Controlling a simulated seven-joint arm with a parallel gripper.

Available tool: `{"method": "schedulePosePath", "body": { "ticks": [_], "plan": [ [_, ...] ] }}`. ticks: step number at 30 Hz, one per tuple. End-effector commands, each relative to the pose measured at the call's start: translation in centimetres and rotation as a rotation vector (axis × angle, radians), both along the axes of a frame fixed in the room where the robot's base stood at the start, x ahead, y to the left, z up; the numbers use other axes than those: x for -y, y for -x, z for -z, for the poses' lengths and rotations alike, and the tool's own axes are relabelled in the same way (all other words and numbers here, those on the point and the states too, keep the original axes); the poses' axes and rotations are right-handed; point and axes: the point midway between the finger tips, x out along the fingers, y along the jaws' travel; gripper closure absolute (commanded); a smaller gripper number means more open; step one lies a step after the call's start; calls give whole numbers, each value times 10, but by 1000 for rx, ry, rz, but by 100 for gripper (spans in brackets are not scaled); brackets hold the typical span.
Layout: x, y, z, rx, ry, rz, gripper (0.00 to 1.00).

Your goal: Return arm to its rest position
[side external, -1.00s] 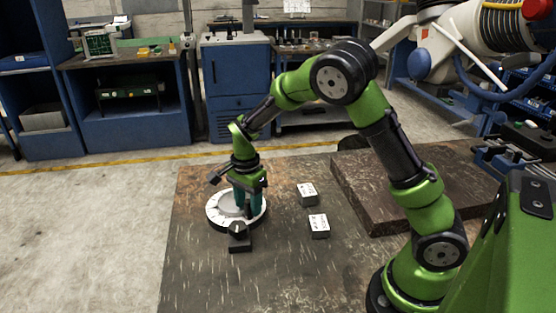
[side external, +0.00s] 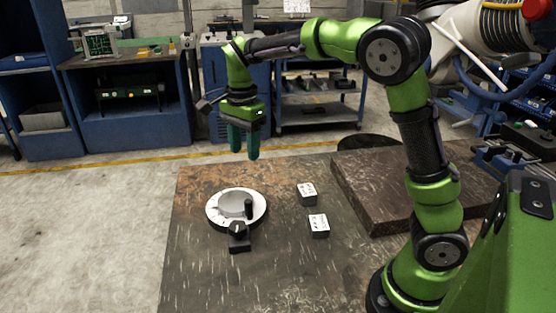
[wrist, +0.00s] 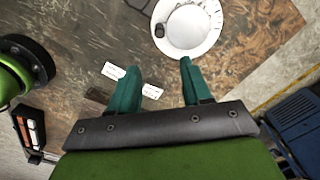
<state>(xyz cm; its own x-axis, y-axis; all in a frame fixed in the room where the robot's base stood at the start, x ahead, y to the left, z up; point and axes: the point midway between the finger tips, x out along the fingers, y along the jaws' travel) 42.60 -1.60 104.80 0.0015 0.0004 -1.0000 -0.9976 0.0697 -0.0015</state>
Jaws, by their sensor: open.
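My gripper (side external: 243,142) is raised above the far part of the worktable, with its teal fingers pointing down. In the wrist view my gripper (wrist: 157,88) shows its two fingers spread apart with nothing between them. A round white dial (side external: 220,201) with a dark upright knob (side external: 248,208) sits on the table below and nearer the camera. The dial also shows at the top of the wrist view (wrist: 205,45), clear of the fingers.
A black block with a knob (side external: 239,240) stands at the dial's near edge. Two small white-topped boxes (side external: 307,192) (side external: 318,224) lie to its right. A thick raised slab (side external: 375,195) lies further right. The front of the worktable (side external: 255,285) is clear.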

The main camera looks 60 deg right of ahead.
Motion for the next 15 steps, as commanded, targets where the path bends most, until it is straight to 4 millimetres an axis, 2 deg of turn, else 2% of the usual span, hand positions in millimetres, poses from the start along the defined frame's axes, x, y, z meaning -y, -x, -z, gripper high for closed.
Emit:
{"method": "schedulePosePath", "body": {
  "ticks": [11, 15],
  "plan": [
    [0, 0, -3, 0, 0, -4, 52],
    [2, -3, -1, 16, 9, -89, 52]
  ]
}}
